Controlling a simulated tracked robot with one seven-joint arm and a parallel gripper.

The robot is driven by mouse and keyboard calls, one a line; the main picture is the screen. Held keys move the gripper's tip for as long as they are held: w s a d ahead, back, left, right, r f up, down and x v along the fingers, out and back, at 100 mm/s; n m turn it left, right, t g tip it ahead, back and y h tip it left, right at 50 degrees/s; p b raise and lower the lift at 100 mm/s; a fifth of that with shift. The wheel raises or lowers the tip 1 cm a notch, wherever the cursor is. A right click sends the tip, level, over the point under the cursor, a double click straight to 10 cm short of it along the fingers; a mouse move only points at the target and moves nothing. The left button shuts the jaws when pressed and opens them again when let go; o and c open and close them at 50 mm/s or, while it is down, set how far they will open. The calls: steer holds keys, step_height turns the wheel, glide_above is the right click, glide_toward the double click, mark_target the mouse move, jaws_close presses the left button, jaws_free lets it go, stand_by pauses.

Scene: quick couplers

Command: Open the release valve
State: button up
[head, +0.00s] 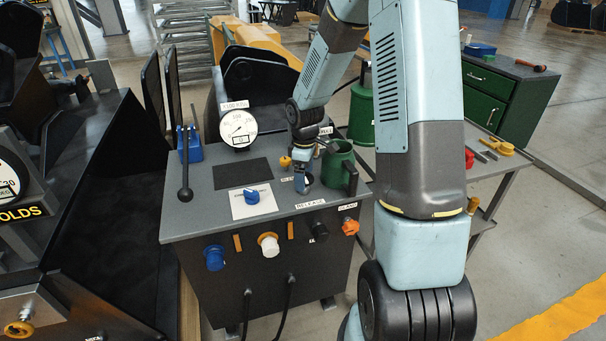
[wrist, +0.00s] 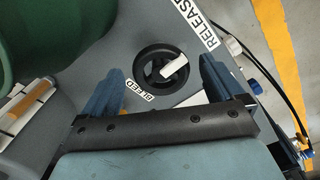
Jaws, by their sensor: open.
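A round black valve (wrist: 152,55) with a white handle (wrist: 175,66) is set in the console top in the wrist view. A BLEED label (wrist: 136,90) and a RELEASE label (wrist: 196,24) lie on either side of it. My gripper (wrist: 162,72) is open, one blue finger on each side of the valve in the picture. Nothing is held, and I cannot tell whether the fingers touch the valve. In the head view, my gripper (head: 303,187) points down over the console top, just behind the RELEASE label (head: 311,203), and hides the valve.
A green jug (head: 338,165) stands close to the right of my gripper on the console (head: 200,215). A round gauge (head: 238,127), a blue knob (head: 251,196), a yellow knob (head: 285,162) and a black lever (head: 185,170) are also there. Coloured couplers line the front.

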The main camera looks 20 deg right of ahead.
step_height(320, 180, up, 14)
steer(key=shift+f, duration=0.15)
stand_by(0.5)
stand_by(0.3)
steer(key=s+r+m+t+h, duration=0.1)
steer(key=s+r+m+t, duration=0.35)
steer(key=s+r, duration=0.9)
steer(key=s+r+m+t+y, duration=0.1)
steer(key=s+r+m, duration=0.2)
steer(key=s+m, duration=0.4)
steer(key=s, duration=0.7)
steer(key=shift+a, duration=0.2)
